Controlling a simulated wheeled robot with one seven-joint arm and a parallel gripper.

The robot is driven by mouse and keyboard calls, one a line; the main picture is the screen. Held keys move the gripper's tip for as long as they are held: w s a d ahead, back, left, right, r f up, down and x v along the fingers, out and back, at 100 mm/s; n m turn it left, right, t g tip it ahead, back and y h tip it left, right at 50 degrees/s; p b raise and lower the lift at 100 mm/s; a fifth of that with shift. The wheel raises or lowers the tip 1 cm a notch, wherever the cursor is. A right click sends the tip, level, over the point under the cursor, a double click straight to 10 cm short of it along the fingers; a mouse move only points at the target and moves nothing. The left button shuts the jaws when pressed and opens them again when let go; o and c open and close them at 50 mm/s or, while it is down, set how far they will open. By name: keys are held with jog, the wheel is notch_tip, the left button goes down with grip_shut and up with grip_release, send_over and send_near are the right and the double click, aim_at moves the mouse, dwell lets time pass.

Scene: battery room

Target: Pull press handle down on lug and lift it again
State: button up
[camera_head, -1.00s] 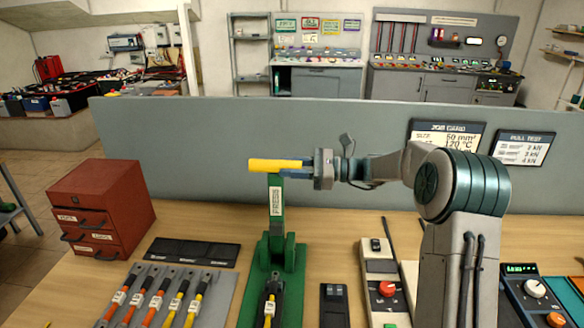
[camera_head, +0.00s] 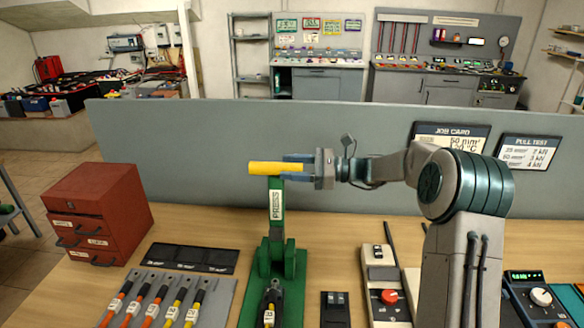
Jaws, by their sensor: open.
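A green press (camera_head: 288,264) stands on the wooden bench, with its arm labelled PRESS upright. The yellow press handle (camera_head: 262,168) lies level across the top of that arm. My gripper (camera_head: 286,168) reaches in from the right at the handle's right end, its fingers pointing left. The fingers are open and overlap the handle's end in the picture; I cannot tell whether they touch it. A dark cable end with a yellow-marked label (camera_head: 269,308) sits at the foot of the press. The lug itself is too small or hidden to make out.
A red drawer cabinet (camera_head: 122,205) stands at the left. Several orange and yellow cables lie on a grey rack (camera_head: 222,303), with a black tray (camera_head: 192,258) behind. A device with a red knob (camera_head: 388,296) stands to the right. A grey partition (camera_head: 190,140) rises behind the bench.

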jog(key=shift+d+f+b, duration=0.3)
jog(key=shift+d+f, duration=0.25)
jog(key=shift+d, duration=0.15)
jog(key=d+r+b, duration=0.1)
jog(key=d+b, duration=0.1)
jog(key=d, duration=1)
jog(key=shift+s+d, duration=0.2)
jog(key=shift+s, duration=0.05)
jog(key=s+a+f+n+g+h, duration=0.1)
jog(key=s+a+f+n+h, duration=0.15)
jog(key=s+h, duration=0.4)
jog(key=s+a+f+n+h, duration=0.2)
jog(key=s+a+n+h, duration=0.15)
jog(key=s, duration=0.65)
jog(key=s+d+f+n+t+h, duration=0.2)
jog(key=s+d+n+h, duration=0.2)
jog(key=s, duration=0.4)
jog(key=s+d+f+n+t+h, duration=0.1)
jog(key=s+d+n+h, duration=0.3)
jog(key=s, duration=0.5)
jog(key=d+f+n, duration=0.1)
jog(key=d+n, duration=0.1)
jog(key=shift+s+d+f+n+t, duration=0.15)
jog(key=shift+s+f+n+t, duration=0.15)
jog(key=shift+f+t, duration=0.1)
